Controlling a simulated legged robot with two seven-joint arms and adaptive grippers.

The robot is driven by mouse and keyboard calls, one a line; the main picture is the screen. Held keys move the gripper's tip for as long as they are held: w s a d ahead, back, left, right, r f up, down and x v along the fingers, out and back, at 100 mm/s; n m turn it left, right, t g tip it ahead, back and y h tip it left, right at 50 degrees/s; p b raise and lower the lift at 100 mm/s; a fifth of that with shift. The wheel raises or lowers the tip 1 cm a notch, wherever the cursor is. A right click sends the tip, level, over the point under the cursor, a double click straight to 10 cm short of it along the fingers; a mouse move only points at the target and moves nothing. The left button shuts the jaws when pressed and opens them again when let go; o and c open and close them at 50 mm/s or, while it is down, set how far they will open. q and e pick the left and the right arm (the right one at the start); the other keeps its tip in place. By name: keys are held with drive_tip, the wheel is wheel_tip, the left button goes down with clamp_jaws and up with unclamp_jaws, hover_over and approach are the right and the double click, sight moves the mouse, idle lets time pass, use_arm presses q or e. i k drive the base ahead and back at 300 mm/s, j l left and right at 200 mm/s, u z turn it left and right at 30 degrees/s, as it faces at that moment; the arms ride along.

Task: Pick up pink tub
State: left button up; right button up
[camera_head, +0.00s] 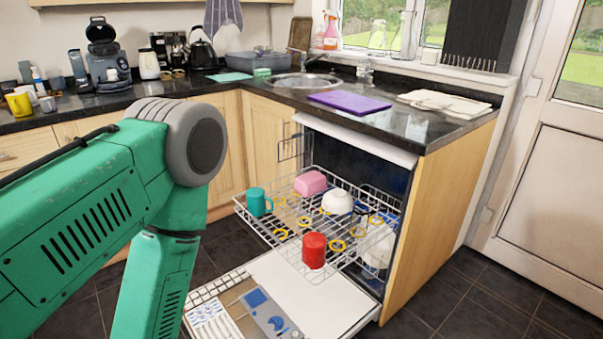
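The pink tub (310,183) sits in the pulled-out upper rack (262,222) of the open dishwasher, toward the back left of the rack. It looks like a small pink box with rounded edges. A teal mug (257,202) stands to its left and a white bowl or cup (337,201) is to its right. My green arm comes in from the left and bends downward, and its lower end leaves the bottom of the picture. Neither of my grippers shows.
A red cup (314,250) stands at the front of the rack, among several yellow rings. The dishwasher door (315,299) is folded down below. The black worktop (432,127) is above, with a purple board (349,102) on it. Dark floor tiles are clear at right.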

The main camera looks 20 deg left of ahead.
sight(307, 185)
drive_tip(key=i+l+u, duration=0.25)
drive_tip(key=i+l, duration=0.2)
drive_tip(key=l, duration=0.2)
drive_tip(key=i+l+u, duration=0.15)
drive_tip(key=l, duration=0.2)
drive_tip(key=i+l+u, duration=0.15)
drive_tip(key=l, duration=0.25)
drive_tip(key=i+l+u, duration=0.15)
drive_tip(key=l, duration=0.25)
drive_tip(key=i+l+u, duration=0.1)
drive_tip(key=l, duration=0.3)
drive_tip(key=i, duration=0.1)
